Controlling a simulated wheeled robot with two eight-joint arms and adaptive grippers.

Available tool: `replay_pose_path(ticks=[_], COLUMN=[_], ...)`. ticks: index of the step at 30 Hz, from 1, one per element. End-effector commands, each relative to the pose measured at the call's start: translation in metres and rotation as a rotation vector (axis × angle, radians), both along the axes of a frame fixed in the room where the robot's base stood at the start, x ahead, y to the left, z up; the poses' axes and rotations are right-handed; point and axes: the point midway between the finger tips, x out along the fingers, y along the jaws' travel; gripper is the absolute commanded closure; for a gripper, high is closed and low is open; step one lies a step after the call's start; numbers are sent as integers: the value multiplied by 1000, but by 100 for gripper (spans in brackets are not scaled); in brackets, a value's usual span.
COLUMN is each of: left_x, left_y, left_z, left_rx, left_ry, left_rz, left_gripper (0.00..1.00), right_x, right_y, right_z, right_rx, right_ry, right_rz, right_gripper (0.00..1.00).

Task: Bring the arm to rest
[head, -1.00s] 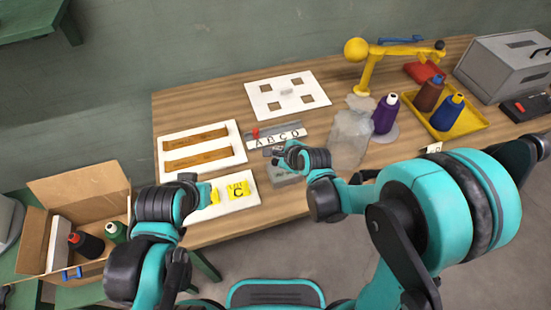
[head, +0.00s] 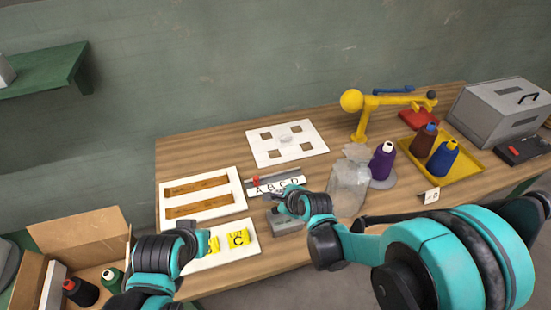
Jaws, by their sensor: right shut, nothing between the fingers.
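My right gripper (head: 277,198) is shut and empty. In the head view it shows just below the A B C D strip (head: 277,187) and partly over a small grey block (head: 287,222); whether it touches either is not clear. My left gripper (head: 196,239) shows at the left end of a white board (head: 212,263) that carries yellow pieces, one marked C (head: 238,239). One yellow piece (head: 213,244) is right beside the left fingertips. The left fingers are too small and hidden to read.
A white board with square holes (head: 287,155), a board with two brown strips (head: 240,189), a clear bag (head: 348,187), a purple spool (head: 382,160), a yellow lamp (head: 361,120) and a yellow tray (head: 468,170) with spools crowd the table (head: 225,140). A cardboard box (head: 85,235) stands left.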

Motion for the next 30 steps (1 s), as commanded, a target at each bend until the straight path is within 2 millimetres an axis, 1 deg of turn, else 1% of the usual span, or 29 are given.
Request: replay_pose_path(ticks=[4, 6, 8, 11, 14, 15, 17, 21, 24, 27, 30], left_x=[0, 0, 0, 0, 0, 0, 0, 0, 0, 0, 0], left_y=[0, 0, 0, 0, 0, 0, 0, 0, 0, 0, 0], left_z=[0, 0, -1, -2, -3, -4, -5, -7, -8, -9, -9], left_rx=[0, 0, 0, 0, 0, 0, 0, 0, 0, 0, 0], left_ry=[0, 0, 0, 0, 0, 0, 0, 0, 0, 0, 0], left_rz=[0, 0, 0, 0, 0, 0, 0, 0, 0, 0, 0], left_gripper=[100, 100, 100, 100, 100, 100, 100, 100, 100, 100, 100], right_x=[0, -2, -6, -19, -40, -49, -65, -104, -132, -156, -172], right_y=[-1, -4, -12, -32, -59, -70, -86, -121, -142, -157, -168], right_z=[1, 4, 11, 28, 47, 54, 63, 78, 83, 85, 85], right_rx=[-5, -31, -81, -231, -435, -521, -647, -930, -1107, -1243, -1334], right_ry=[-2, -13, -33, -86, -148, -171, -200, -250, -269, -278, -283], right_rz=[4, 22, 61, 176, 341, 414, 524, 795, 987, 1154, 1277], right_gripper=[100, 100, 100, 100, 100, 100, 100, 100, 100, 100, 100])
